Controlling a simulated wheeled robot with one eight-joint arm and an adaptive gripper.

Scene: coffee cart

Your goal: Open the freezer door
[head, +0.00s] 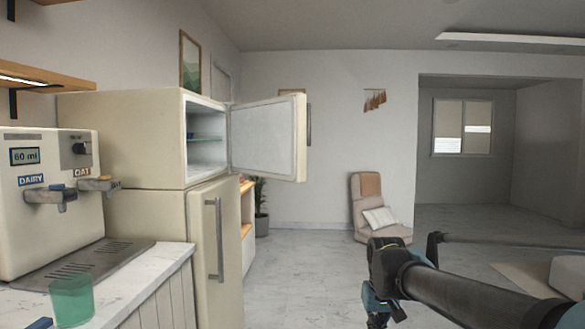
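The freezer door (266,137) is the upper door of the cream fridge (146,137). It stands swung wide open to the right, its pale inner side facing me. The freezer compartment (207,140) is exposed and shows a shelf inside. The lower fridge door (215,262), with a long vertical metal handle, is shut. My gripper (378,308) is at the lower right, well apart from the door. Its fingers are small and partly cut off by the bottom edge, so I cannot tell whether they are open or shut.
A drink dispenser (48,195) and a green cup (72,300) stand on the counter (150,272) at the left. A wooden shelf (45,73) hangs above. A chair (378,205) with a cushion and a potted plant (261,208) stand farther back. The floor between is clear.

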